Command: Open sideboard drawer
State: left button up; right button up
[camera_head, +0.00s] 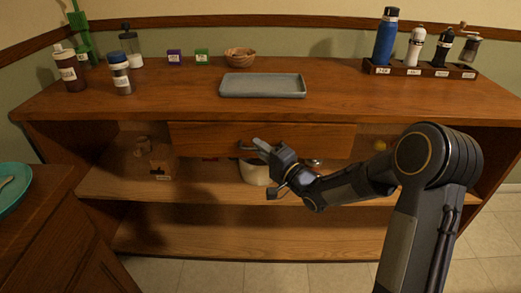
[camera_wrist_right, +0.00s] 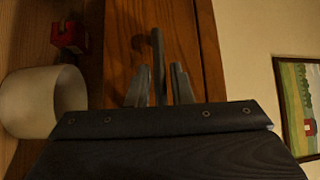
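The wooden sideboard drawer (camera_head: 210,136) sits under the sideboard top, and its front looks shut. Its dark bar handle (camera_wrist_right: 157,52) stands out from the drawer front in the right wrist view. My right gripper (camera_head: 260,149) is at the middle of the drawer front, over the handle, and hides part of it in the head view. In the right wrist view the two fingers of my right gripper (camera_wrist_right: 161,82) are apart, one on each side of the handle, with a gap visible. My left gripper is out of view.
A grey tray (camera_head: 262,92), a wooden bowl (camera_head: 239,58), several bottles and a bottle rack (camera_head: 420,70) stand on the sideboard top. A white pot (camera_wrist_right: 35,100) is on the shelf below the drawer. A cabinet with a teal plate (camera_head: 14,187) is at the left.

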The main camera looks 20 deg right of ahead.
jog(key=shift+c, duration=0.3)
grip_shut()
